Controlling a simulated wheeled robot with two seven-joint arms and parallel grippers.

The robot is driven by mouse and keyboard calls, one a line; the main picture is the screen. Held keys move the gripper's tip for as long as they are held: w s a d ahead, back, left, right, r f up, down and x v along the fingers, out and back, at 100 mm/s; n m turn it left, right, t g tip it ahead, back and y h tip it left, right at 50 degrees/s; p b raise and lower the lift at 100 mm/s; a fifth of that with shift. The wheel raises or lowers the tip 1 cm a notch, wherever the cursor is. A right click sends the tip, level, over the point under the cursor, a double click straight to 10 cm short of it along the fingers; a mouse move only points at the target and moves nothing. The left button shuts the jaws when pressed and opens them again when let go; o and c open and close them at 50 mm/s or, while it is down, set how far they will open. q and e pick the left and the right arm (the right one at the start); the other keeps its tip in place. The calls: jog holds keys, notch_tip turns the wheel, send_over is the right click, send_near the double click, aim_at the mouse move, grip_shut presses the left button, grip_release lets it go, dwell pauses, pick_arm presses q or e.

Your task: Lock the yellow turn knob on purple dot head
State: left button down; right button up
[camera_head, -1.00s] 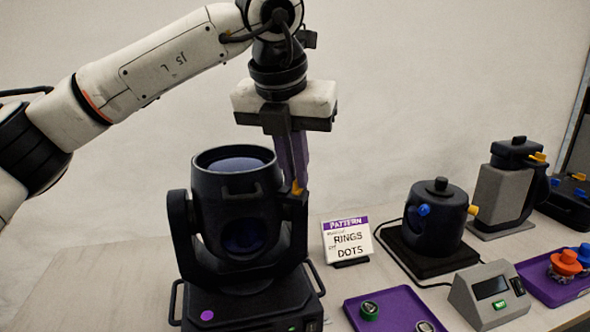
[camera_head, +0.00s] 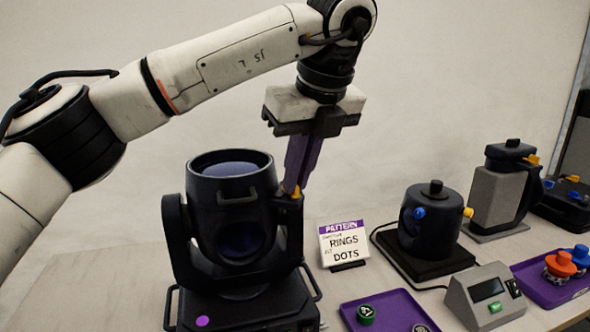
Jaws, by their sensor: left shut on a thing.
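The black moving head with a purple dot (camera_head: 203,321) on its base stands at the centre left. Its round head (camera_head: 232,205) sits between two yoke arms. The yellow turn knob (camera_head: 293,192) is at the top of the right yoke arm. My left gripper (camera_head: 292,188) points down from above with its purple fingers at this knob, and it is shut on it. The fingers hide part of the knob. My right gripper is not in view.
A sign (camera_head: 344,244) reads "PATTERN", "RINGS" and "DOTS". A purple tray (camera_head: 388,311) holds small round pieces. A black pot-like unit (camera_head: 431,225) with blue and yellow knobs stands behind a grey display box (camera_head: 486,296). Another purple tray (camera_head: 545,287) is at the right.

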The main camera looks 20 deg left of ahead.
pick_arm(q)
jog(key=n+p, duration=0.2)
jog(key=n, duration=0.1)
jog(key=shift+w+d+r+g+y, duration=0.1)
jog(key=shift+w+r+g+y, duration=0.1)
jog(key=shift+r+g+y, duration=0.15)
jog(key=shift+w+n+g+y+p, duration=0.1)
jog(key=shift+n+g+y+p, duration=0.2)
jog(key=shift+n+p, duration=0.45)
jog(key=shift+f+n+g+p, duration=0.1)
jog(key=shift+n+g+p, duration=0.35)
jog(key=shift+n, duration=0.4)
jog(key=shift+w+f+n+g+p, duration=0.15)
jog(key=shift+n+g+p, duration=0.25)
jog(key=shift+n+p, duration=0.65)
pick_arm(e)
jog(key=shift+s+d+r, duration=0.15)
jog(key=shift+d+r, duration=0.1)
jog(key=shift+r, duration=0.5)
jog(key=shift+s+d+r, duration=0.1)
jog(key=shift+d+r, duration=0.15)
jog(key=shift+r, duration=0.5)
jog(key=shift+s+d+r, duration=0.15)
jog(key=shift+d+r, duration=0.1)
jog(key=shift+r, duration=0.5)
pick_arm(q)
jog(key=c, duration=1.9)
grip_release()
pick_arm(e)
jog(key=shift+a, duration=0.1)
